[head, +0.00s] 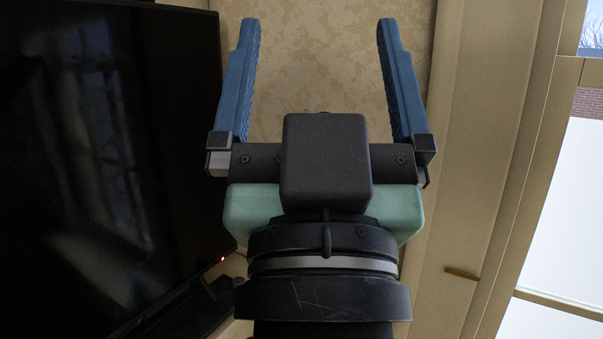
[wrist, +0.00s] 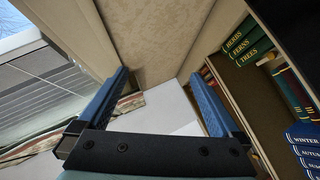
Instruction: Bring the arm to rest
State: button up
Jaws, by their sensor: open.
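My gripper (head: 318,45) is raised in the middle of the head view, its two blue fingers spread wide apart and pointing up in the picture. Nothing is between the fingers. It also shows in the wrist view (wrist: 165,98), open and empty, with a patterned wall panel and a pale surface beyond the fingertips. The fingers appear to touch nothing.
A large dark television screen (head: 110,150) stands close on the left in the head view. A window (head: 570,200) is on the right.

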notch_tip(320, 180, up, 16)
jog(key=s+a+t+y+p, duration=0.1)
jog(key=s+p, duration=0.1)
jog(key=p, duration=1.2)
jog(key=shift+s+r, duration=0.15)
jog(key=shift+r, duration=0.1)
jog(key=shift+a, duration=0.15)
